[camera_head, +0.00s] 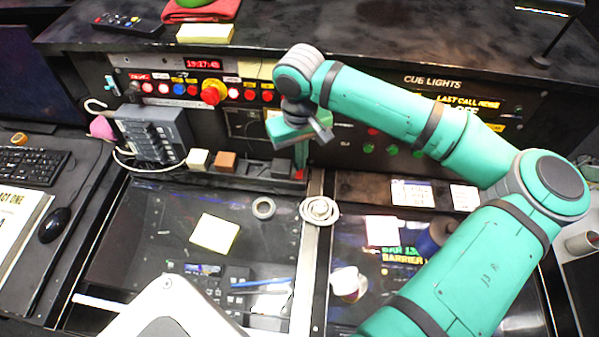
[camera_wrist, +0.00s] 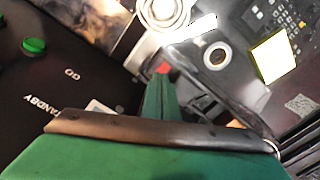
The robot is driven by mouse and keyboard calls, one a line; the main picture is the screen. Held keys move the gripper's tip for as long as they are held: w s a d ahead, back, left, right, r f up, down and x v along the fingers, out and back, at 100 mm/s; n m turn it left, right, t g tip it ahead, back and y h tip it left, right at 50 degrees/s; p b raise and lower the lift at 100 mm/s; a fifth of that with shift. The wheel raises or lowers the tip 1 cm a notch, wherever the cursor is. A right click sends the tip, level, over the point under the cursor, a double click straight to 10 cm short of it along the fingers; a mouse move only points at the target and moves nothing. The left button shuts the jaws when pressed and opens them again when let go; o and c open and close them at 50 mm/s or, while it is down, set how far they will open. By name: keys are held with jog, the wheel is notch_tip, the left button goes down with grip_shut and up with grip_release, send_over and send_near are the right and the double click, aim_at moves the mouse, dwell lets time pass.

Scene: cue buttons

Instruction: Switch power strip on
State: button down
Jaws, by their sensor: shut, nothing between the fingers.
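A dark power strip (camera_head: 240,173) lies along the foot of the upright panel, with white, brown and black plugs in a row on it. A small red switch (camera_head: 298,174) shows at its right end, and red also shows in the wrist view (camera_wrist: 163,67) just beyond the fingertips. My gripper (camera_head: 301,162) points down at this end, its slim green fingers shut and empty. In the wrist view the shut fingers (camera_wrist: 161,82) partly cover the strip's end. I cannot tell whether the tips touch the switch, or which way it is set.
The panel behind carries a big red knob (camera_head: 213,92) and several coloured buttons. A grey box (camera_head: 152,135) with a cable stands left of the strip. A tape roll (camera_head: 263,208), a coiled white cord (camera_head: 319,210) and a yellow note (camera_head: 214,233) lie in front.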

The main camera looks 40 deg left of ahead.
jog(key=shift+f, duration=0.55)
dwell(0.8)
jog(key=shift+s+f, duration=0.1)
jog(key=shift+f, duration=0.3)
jog(key=shift+r, duration=0.1)
jog(key=shift+w+r, duration=0.15)
jog(key=shift+r, duration=1.3)
jog(key=shift+w+r, duration=0.15)
jog(key=shift+r, duration=1.25)
jog(key=shift+d+r, duration=0.15)
jog(key=shift+r, duration=0.3)
jog(key=shift+s+a+r, duration=0.1)
jog(key=shift+s+a, duration=0.15)
jog(key=shift+d, duration=0.1)
